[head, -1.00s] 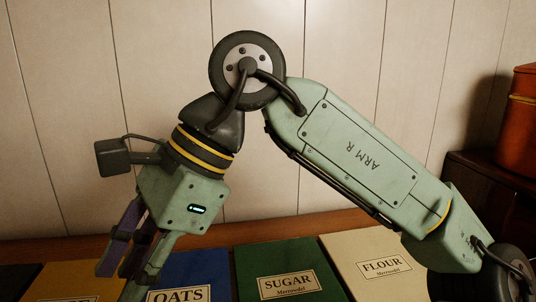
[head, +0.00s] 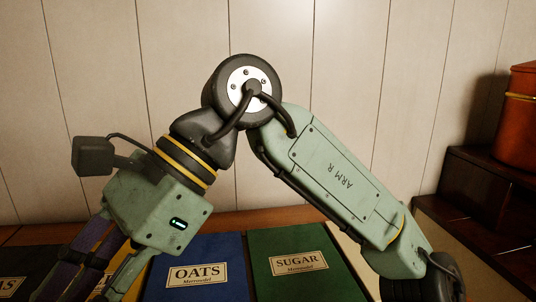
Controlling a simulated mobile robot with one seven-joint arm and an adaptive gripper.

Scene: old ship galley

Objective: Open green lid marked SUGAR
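The green lid marked SUGAR (head: 305,283) lies flat and closed at the bottom of the head view, just right of centre. Its front part is cut off by the picture's edge. My gripper (head: 88,288) is at the lower left, well to the left of the SUGAR lid, beyond the blue lid. Parts of its fingers show, but the tips run out of the picture at the bottom, so I cannot tell whether it is open or shut. My forearm reaches across above the lids from the right.
The blue OATS lid (head: 198,285) lies directly left of the green one. A dark lid (head: 15,289) is at the far left. A cream lid (head: 350,247) is mostly hidden behind my arm. An orange-red canister (head: 520,125) stands on a dark shelf at the right. A panelled wall closes the back.

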